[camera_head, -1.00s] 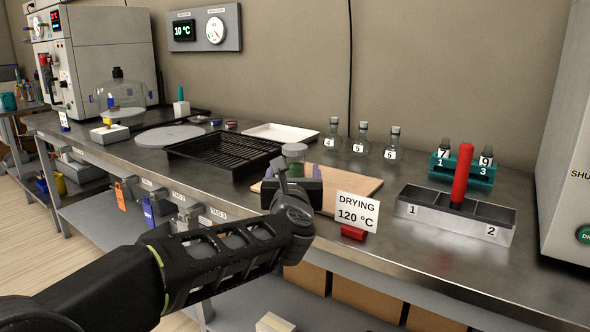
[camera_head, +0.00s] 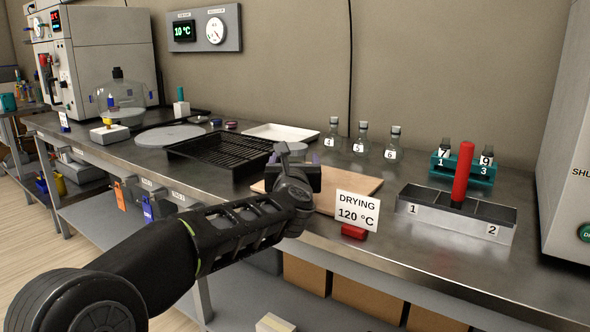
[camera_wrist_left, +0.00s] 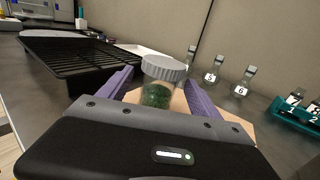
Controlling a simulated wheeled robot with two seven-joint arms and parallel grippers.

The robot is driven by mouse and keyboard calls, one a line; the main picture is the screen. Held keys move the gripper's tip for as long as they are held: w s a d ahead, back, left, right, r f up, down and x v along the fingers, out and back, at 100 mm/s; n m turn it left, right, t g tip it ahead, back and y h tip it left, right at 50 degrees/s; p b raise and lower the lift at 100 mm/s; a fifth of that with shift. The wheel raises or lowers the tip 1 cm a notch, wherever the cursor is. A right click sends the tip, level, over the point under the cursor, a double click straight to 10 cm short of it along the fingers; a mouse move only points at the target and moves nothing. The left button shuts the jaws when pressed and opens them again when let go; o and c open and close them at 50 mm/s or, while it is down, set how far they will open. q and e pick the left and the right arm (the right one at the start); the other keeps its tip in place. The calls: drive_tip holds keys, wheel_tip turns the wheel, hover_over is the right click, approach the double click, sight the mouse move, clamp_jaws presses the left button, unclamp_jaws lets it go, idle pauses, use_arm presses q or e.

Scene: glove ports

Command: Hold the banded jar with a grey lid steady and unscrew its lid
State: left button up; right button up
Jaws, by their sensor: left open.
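The jar with the grey lid (camera_wrist_left: 163,68) stands upright on the wooden board, with dark green contents showing through its clear body (camera_wrist_left: 156,96). In the head view its lid (camera_head: 297,148) shows just above my left gripper (camera_head: 294,159), which hides most of the body. In the left wrist view my left gripper (camera_wrist_left: 160,80) is open, with one purple finger on each side of the jar. I cannot tell whether either finger touches it. The jar's band cannot be made out. My right gripper is in neither view.
The wooden board (camera_head: 352,186) lies near the bench's front edge. A "DRYING 120 °C" sign (camera_head: 357,212) stands in front of it. A black ribbed tray (camera_head: 215,152) is to the left, several numbered flasks (camera_head: 361,140) behind, and a grey divided bin (camera_head: 455,217) to the right.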

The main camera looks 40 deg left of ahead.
use_arm(q)
drive_tip(key=shift+c, duration=0.3)
drive_tip(key=c, duration=1.5)
